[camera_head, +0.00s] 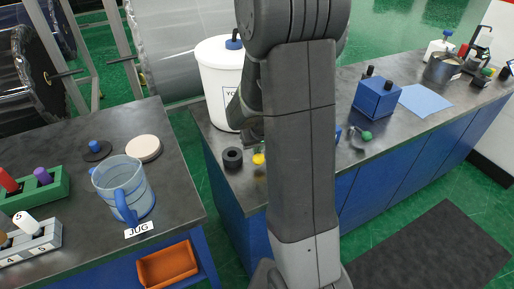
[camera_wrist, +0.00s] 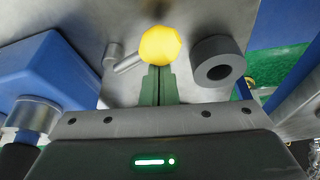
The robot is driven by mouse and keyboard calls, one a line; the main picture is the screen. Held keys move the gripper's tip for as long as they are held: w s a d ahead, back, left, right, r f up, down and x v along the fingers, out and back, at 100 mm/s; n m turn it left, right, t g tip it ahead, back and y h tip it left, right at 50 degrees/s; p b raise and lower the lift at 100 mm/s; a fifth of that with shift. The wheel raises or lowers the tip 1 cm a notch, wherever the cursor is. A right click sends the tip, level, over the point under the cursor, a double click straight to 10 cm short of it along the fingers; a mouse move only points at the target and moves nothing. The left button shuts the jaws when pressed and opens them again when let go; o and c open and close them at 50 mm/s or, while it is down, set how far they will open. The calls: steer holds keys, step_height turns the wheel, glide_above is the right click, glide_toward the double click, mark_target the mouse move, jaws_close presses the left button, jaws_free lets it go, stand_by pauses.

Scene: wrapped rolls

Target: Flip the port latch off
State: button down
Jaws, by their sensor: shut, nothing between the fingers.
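A lever with a yellow knob (camera_wrist: 160,45) and a short grey stem (camera_wrist: 128,62) stands at the top middle of the wrist view; I take it to be the latch. The yellow knob (camera_head: 258,158) also shows in the head view, beside my arm on the middle counter. My gripper (camera_wrist: 159,72) is shut and empty, its green fingertips right at the knob's lower edge. I cannot tell whether they touch it. In the head view my arm hides most of the area around the lever and the gripper.
A dark ring (camera_wrist: 217,61) stands close to the right of the knob. A blue box (camera_wrist: 50,70) is at left. In the head view a white bucket (camera_head: 219,80) stands behind the lever, and a green-knobbed lever (camera_head: 366,135) and blue box (camera_head: 376,97) lie right.

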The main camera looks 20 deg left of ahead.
steer(key=shift+s+d+n, duration=0.1)
steer(key=shift+d+n, duration=0.15)
steer(key=shift+n, duration=0.15)
steer(key=shift+s+d+f+n+g+y+b, duration=0.2)
steer(key=shift+d+n+b, duration=0.1)
steer(key=shift+n+b, duration=0.25)
steer(key=shift+s+d+f+n+g+y+b, duration=0.1)
steer(key=shift+d+n+g+y+b, duration=0.15)
steer(key=shift+n+b, duration=0.3)
steer(key=d+n+b, duration=0.1)
steer(key=b, duration=0.1)
steer(key=n+g+b, duration=0.1)
steer(key=n+b, duration=0.1)
steer(key=shift+s+d, duration=0.1)
steer(key=shift+d, duration=0.3)
steer(key=d+n+b, duration=0.1)
steer(key=n, duration=0.1)
steer(key=n+g+b, duration=0.1)
steer(key=n, duration=0.1)
steer(key=shift+d+r+y+b, duration=0.1)
steer(key=shift+d+y+b, duration=0.15)
steer(key=shift+d+b, duration=0.15)
steer(key=shift+w+d+n+g+b, duration=0.25)
steer(key=shift+d+n+g+b, duration=0.2)
steer(key=shift+n, duration=0.55)
steer(key=shift+w+d+r, duration=0.1)
steer(key=shift+w+d, duration=0.05)
steer(key=shift+d, duration=0.25)
steer(key=shift+r, duration=0.1)
